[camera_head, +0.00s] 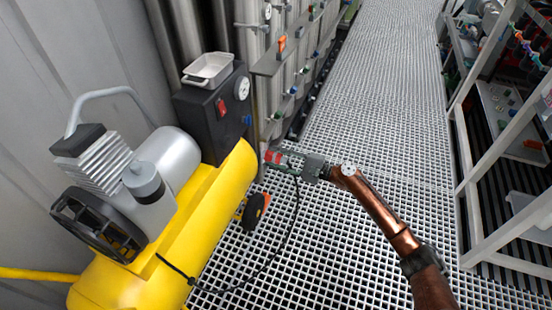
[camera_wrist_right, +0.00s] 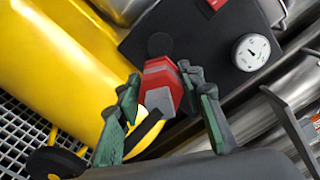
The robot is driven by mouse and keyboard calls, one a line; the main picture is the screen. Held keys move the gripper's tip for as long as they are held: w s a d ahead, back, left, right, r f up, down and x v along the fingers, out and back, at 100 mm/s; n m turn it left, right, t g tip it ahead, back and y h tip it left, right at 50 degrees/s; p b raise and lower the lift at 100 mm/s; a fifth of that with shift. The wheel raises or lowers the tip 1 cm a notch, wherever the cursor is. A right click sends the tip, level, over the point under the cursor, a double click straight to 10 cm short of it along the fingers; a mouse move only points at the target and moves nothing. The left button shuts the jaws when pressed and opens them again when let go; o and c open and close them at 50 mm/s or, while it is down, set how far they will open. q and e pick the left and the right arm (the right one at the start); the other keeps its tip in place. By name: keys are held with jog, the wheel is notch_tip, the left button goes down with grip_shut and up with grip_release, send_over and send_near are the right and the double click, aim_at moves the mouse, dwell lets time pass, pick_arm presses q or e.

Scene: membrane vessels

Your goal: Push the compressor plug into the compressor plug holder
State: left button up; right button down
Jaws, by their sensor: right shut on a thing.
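The compressor plug (camera_wrist_right: 163,85), red and grey, sits between the green-padded fingers of my right gripper (camera_wrist_right: 165,88) in the wrist view. My right gripper (camera_head: 288,162) is shut on the plug, whose red end (camera_head: 272,157) points left towards the compressor in the head view. A dark round part (camera_wrist_right: 160,44) on the black box lies just beyond the plug's front end and looks like the plug holder. I cannot tell whether they touch. A black cable (camera_head: 283,250) hangs from the plug to the compressor. My left gripper is not in view.
The yellow compressor (camera_head: 190,225) stands at the left. The black box (camera_head: 212,112) carries a red switch, a gauge and a white tray (camera_head: 208,70). Steel vessels and pipes stand behind it. The grated floor (camera_head: 385,110) is clear; a shelf rack (camera_head: 470,150) stands at right.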

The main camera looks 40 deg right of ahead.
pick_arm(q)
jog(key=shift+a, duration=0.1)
pick_arm(e)
jog(key=shift+r, duration=0.1)
dwell(0.6)
